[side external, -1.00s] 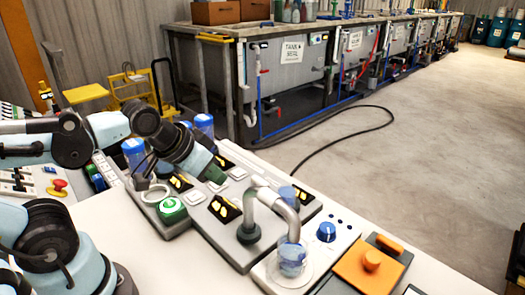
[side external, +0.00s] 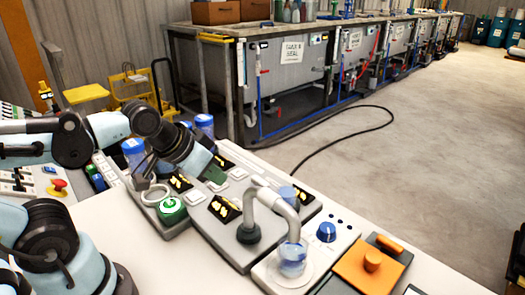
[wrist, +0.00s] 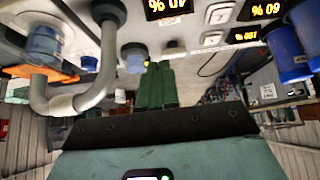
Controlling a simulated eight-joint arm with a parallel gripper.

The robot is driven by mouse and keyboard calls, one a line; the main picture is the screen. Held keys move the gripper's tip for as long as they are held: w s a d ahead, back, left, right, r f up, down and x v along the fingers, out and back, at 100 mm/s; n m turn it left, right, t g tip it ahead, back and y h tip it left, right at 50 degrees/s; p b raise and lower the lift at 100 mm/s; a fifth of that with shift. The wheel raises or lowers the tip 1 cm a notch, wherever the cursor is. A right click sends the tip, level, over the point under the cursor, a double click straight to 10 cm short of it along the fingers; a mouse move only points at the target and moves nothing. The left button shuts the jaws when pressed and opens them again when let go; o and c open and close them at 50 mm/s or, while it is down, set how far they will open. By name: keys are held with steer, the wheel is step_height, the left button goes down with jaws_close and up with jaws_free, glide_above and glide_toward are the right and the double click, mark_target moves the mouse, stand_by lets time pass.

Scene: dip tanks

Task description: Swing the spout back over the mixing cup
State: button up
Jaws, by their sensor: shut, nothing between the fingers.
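The spout is a grey bent pipe (side external: 270,191) rising from a dark round base (side external: 248,234). Its outlet end points down over the clear mixing cup (side external: 292,262), which holds blue liquid and stands on a pale round plate. In the wrist view the spout (wrist: 97,90) curves round to the cup (wrist: 43,45) at the upper left. My gripper (side external: 216,176) has green fingers and is behind and left of the spout, apart from it, above the panel. In the wrist view its fingers (wrist: 156,85) are together with nothing between them.
Panels with yellow-digit displays (side external: 222,208) lie under and beside my gripper. A green button (side external: 171,207), a blue knob (side external: 326,231) and an orange plate with a knob (side external: 365,268) are nearby. Blue-topped jars (side external: 133,147) stand at the left. The white table front is clear.

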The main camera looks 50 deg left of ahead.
mark_target(268, 193)
steer(key=shift+o, duration=1.1)
steer(key=shift+w+d+r, duration=0.1)
steer(key=shift+d, duration=0.05)
steer(key=o, duration=0.7)
steer(key=d+r+m, duration=0.1)
steer(key=m, duration=0.1)
steer(key=d+r+m+g, duration=0.1)
steer(key=d+r+m, duration=0.1)
steer(key=w+d+r+m+g, duration=0.1)
steer(key=r+m, duration=0.1)
steer(key=shift+d+r+m+h, duration=0.15)
steer(key=shift+d+m+h, duration=0.15)
steer(key=shift+d, duration=0.05)
steer(key=shift+o, duration=0.2)
steer(key=s+d+r+m+g, duration=0.1)
steer(key=d+r+m+g, duration=0.2)
steer(key=d+r+m, duration=0.4)
steer(key=r+m, duration=0.1)
steer(key=m, duration=0.3)
steer(key=shift+s+d+r, duration=0.15)
steer(key=shift+d+r, duration=0.05)
steer(key=shift+d, duration=0.2)
steer(key=f, duration=0.4)
steer(key=w+f, duration=0.1)
steer(key=f, duration=0.2)
steer(key=w+f, duration=0.1)
steer(key=f, duration=0.3)
steer(key=shift+w+f, duration=0.15)
steer(key=shift+f, duration=0.2)
jaws_close()
